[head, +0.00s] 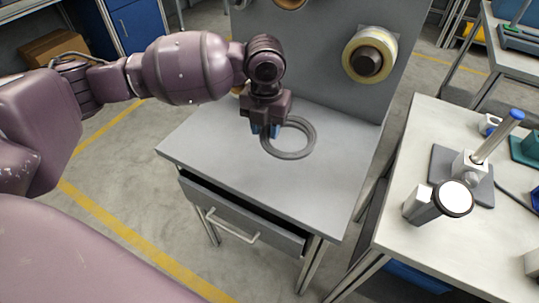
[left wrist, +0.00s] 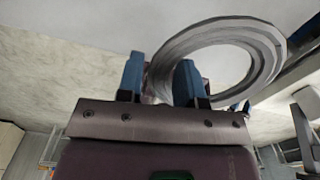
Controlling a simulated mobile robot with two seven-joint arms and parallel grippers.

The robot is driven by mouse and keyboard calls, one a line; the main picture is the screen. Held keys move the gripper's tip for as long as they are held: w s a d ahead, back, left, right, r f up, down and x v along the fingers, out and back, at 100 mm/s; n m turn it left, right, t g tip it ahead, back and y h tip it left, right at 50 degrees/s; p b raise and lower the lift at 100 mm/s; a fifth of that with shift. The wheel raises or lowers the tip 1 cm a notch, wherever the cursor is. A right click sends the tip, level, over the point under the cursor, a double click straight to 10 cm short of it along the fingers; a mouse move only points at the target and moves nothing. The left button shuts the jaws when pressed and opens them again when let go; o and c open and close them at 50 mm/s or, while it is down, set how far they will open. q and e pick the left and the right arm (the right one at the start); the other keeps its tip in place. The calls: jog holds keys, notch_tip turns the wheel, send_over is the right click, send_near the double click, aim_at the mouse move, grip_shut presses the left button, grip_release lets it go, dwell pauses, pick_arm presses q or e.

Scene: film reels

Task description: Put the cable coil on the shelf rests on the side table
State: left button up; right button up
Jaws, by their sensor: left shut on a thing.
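The cable coil (head: 306,151) is a flat grey ring over the grey table with a drawer (head: 215,155). My left gripper (head: 265,131) points down at the coil's left side and is shut on its rim. In the left wrist view the coil (left wrist: 262,48) extends to the right from between the blue fingers (left wrist: 159,80). I cannot tell whether the coil touches the tabletop. I cannot make out any shelf rests for certain. My right gripper is not in view.
A grey upright panel (head: 325,62) stands at the table's back, with a cream reel (head: 368,55) on it. The drawer (head: 240,218) is slightly open. At right, a pale table (head: 395,190) carries a blue-topped post (head: 493,133) on a grey base and a white-faced cylinder (head: 454,198).

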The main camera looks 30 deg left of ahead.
pick_arm(q)
send_over(267, 165)
notch_tip(267, 165, down, 5)
jog(key=shift+a+r+b, duration=0.1)
jog(key=shift+r+b, duration=0.05)
jog(key=shift+b, duration=0.3)
jog(key=shift+f, duration=0.25)
notch_tip(267, 165, down, 6)
jog(key=shift+s+r+b, duration=0.1)
jog(key=shift+r+b, duration=0.1)
jog(key=shift+b, duration=0.6)
jog(key=shift+f, duration=0.1)
jog(key=shift+r, duration=0.2)
jog(key=shift+f, duration=0.2)
jog(key=o, duration=0.9)
